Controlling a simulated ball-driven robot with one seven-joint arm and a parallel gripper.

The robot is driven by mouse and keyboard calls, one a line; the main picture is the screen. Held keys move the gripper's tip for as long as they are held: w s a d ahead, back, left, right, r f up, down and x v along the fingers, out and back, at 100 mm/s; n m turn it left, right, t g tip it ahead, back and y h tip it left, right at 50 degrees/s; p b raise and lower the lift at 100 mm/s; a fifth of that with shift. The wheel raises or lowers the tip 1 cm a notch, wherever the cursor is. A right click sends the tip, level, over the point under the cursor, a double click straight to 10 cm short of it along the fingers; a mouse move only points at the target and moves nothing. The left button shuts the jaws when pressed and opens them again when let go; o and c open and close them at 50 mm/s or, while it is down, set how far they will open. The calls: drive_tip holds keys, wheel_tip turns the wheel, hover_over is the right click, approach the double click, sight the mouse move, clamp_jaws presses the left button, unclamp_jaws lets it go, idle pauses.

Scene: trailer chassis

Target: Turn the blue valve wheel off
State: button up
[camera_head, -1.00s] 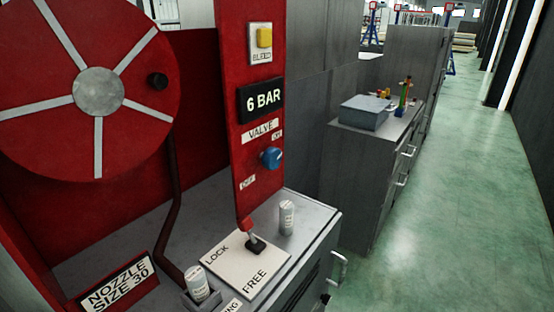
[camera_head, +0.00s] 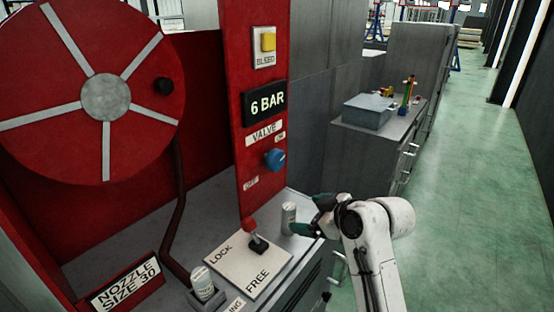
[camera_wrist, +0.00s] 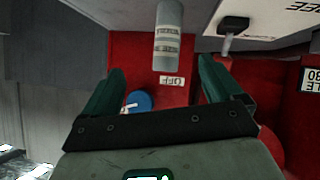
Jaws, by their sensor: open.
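The blue valve wheel (camera_head: 275,159) is mounted on the red upright panel (camera_head: 247,110), between a small upper-right label (camera_head: 280,137) and a lower-left label (camera_head: 251,183). In the wrist view, the blue wheel (camera_wrist: 138,102) shows a white mark, and the nearby label (camera_wrist: 171,80) reads OFF upside down. My gripper (camera_head: 306,214) is below and to the right of the wheel in the head view, close to a pale cylinder (camera_head: 288,217). The green fingers in the wrist view (camera_wrist: 160,77) are spread apart with nothing clearly gripped. The wheel is partly hidden by my gripper there.
A red-tipped lever (camera_head: 252,232) stands on the LOCK/FREE plate (camera_head: 240,262). A second cylinder (camera_head: 203,284) sits at the cabinet's front. A yellow bleed button (camera_head: 268,41) and 6 BAR display (camera_head: 265,103) are above the wheel. Floor is clear at right.

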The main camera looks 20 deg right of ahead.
sight(279, 160)
drive_tip(key=w+r+n+t+y, duration=0.1)
drive_tip(key=w+r+n+t, duration=0.1)
drive_tip(key=w+r, duration=0.65)
drive_tip(key=x, duration=0.2)
drive_tip(key=p+x, duration=0.1)
drive_tip(key=x, duration=0.2)
drive_tip(key=r+p+x, duration=0.1)
drive_tip(key=x, duration=0.2)
drive_tip(key=shift+w+a+f, duration=0.1)
drive_tip(key=shift+w+a, duration=0.05)
drive_tip(key=shift+w, duration=0.15)
drive_tip(key=c, duration=1)
